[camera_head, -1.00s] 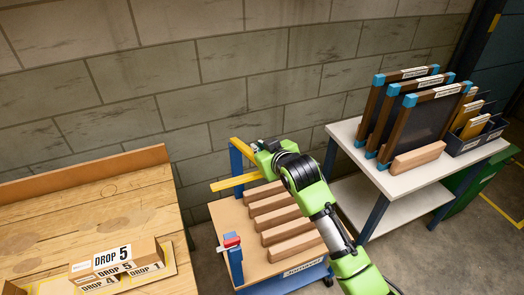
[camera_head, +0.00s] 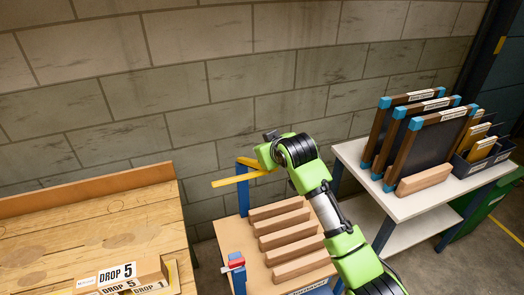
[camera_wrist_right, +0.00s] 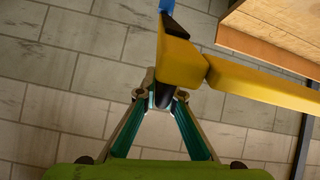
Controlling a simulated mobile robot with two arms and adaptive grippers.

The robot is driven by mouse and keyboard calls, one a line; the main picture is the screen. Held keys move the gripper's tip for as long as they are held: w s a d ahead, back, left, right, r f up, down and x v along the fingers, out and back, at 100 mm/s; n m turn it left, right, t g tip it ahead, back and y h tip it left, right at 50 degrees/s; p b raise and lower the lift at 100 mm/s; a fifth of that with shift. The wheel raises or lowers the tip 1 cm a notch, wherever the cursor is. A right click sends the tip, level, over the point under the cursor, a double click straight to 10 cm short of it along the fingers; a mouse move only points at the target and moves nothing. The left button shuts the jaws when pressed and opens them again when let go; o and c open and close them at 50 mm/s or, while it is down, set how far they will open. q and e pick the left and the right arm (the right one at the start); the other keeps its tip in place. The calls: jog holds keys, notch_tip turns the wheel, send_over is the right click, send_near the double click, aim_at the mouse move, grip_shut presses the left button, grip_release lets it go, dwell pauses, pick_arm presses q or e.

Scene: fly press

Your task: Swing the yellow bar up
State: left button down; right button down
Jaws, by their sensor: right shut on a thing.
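The yellow bar (camera_head: 236,180) sits at the back left of the wooden-topped trolley, by the blue post (camera_head: 242,192). Its free left end sticks out past the post, well above the red-topped clamp (camera_head: 235,261). My right gripper is at the bar's other end, hidden behind my green wrist in the head view. In the right wrist view, my right gripper (camera_wrist_right: 163,97) is shut on a dark grip under the yellow bar (camera_wrist_right: 183,62). The bar's yellow arm runs off to the right there. My left gripper is in neither view.
Several wooden blocks (camera_head: 284,241) lie in a row on the trolley. A white table (camera_head: 365,157) with framed panels (camera_head: 437,140) stands to the right. A wooden bench (camera_head: 105,240) with labelled boxes (camera_head: 122,274) is at left. A block wall is behind.

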jog(key=c, duration=2.2)
grip_release()
jog(key=shift+w+d, duration=0.1)
jog(key=shift+o, duration=0.2)
jog(key=v, duration=1.2)
